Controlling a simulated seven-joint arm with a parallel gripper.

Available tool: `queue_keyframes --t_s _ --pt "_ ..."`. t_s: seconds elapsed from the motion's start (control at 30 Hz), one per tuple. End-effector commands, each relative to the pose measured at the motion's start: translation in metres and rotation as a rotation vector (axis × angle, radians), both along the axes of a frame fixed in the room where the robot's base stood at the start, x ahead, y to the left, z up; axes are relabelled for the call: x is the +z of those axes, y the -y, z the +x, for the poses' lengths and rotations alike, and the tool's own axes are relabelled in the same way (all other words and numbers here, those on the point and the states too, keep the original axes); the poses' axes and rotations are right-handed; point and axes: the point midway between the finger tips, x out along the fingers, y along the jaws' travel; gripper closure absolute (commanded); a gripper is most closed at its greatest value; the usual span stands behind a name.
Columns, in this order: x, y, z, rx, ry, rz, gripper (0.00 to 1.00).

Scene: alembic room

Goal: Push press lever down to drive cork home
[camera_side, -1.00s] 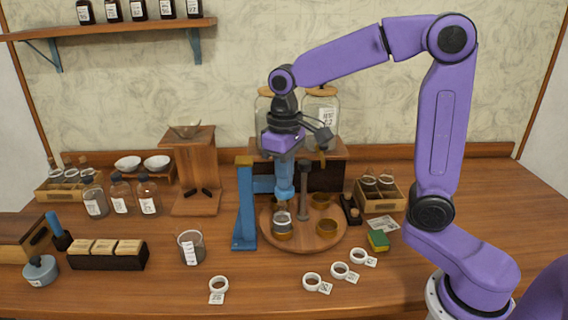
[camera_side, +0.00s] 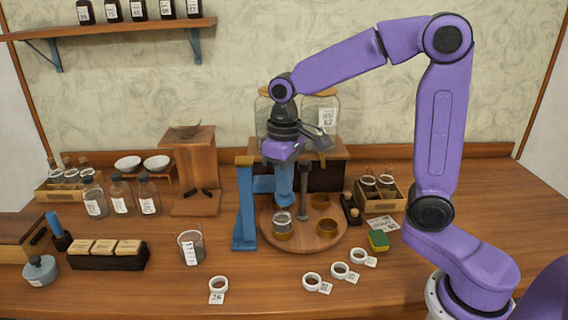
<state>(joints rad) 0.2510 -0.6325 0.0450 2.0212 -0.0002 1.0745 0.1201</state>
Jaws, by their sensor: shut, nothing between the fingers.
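The blue press has an upright post (camera_side: 244,207) and a side arm reaching right to a blue plunger (camera_side: 285,185). A small glass vessel (camera_side: 282,223) sits directly under the plunger in a brass ring on the round wooden turntable (camera_side: 300,246). The cork cannot be made out; the plunger's lower end covers the vessel's mouth. My gripper (camera_side: 285,160) is shut and empty, right above the plunger and apparently against the top of the press. The lever is hidden behind the gripper or too small to tell.
A dark post (camera_side: 304,192) stands on the turntable just right of the plunger, among empty brass rings. Large corked jars (camera_side: 321,118) stand close behind my gripper. A beaker (camera_side: 191,247) and white label rings (camera_side: 312,282) lie in front. The front table edge is mostly clear.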

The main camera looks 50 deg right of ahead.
Motion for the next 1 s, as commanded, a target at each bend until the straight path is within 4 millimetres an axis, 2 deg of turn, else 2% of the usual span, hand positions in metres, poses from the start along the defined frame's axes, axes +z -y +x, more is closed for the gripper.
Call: queue_keyframes --t_s 0.4,1.0 --pt "0.003 0.0 0.0 0.0 -0.001 0.0 1.0" --pt "0.064 -0.001 0.0 0.0 0.002 0.001 1.0"
